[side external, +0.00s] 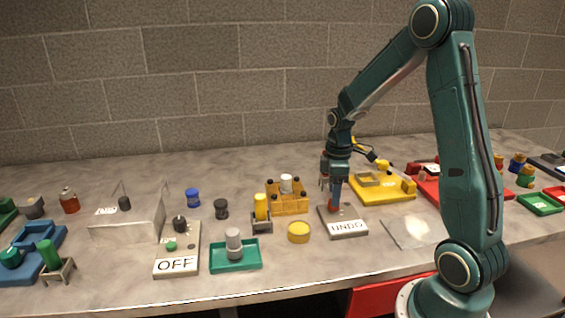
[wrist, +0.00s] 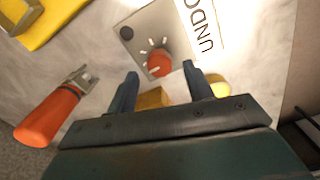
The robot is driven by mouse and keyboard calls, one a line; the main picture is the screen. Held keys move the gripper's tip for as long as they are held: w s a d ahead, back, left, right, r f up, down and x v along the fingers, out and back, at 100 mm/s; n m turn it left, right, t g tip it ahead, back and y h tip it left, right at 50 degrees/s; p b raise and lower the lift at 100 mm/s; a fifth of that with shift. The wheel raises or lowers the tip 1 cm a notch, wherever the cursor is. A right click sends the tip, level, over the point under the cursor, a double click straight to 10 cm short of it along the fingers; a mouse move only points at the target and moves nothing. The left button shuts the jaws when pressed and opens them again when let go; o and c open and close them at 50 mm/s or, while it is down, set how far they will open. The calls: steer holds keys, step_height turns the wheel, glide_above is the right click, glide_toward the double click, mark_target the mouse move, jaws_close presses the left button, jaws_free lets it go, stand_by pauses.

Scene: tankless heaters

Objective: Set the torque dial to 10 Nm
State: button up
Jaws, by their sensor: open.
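The red dial (wrist: 159,64) sits on a grey panel (wrist: 165,28) with pale tick marks around it. A light mark shows near the dial's edge; no numbers are legible. In the side view my gripper (side external: 328,186) points down over the panel's back part. Whether the fingers touch the dial cannot be told.
An orange-handled tool (wrist: 47,118) lies to the left in the wrist view. A black knob (wrist: 126,33) is on the same panel. A yellow fixture (side external: 385,189) stands right of the panel, a yellow round puck (side external: 299,232) left. A clear sheet (side external: 414,233) lies front right.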

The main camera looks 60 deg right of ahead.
steer(key=shift+f, duration=1.15)
steer(key=c, duration=1)
steer(key=shift+m, duration=0.3)
steer(key=m, duration=0.4)
steer(key=shift+m, duration=2.2)
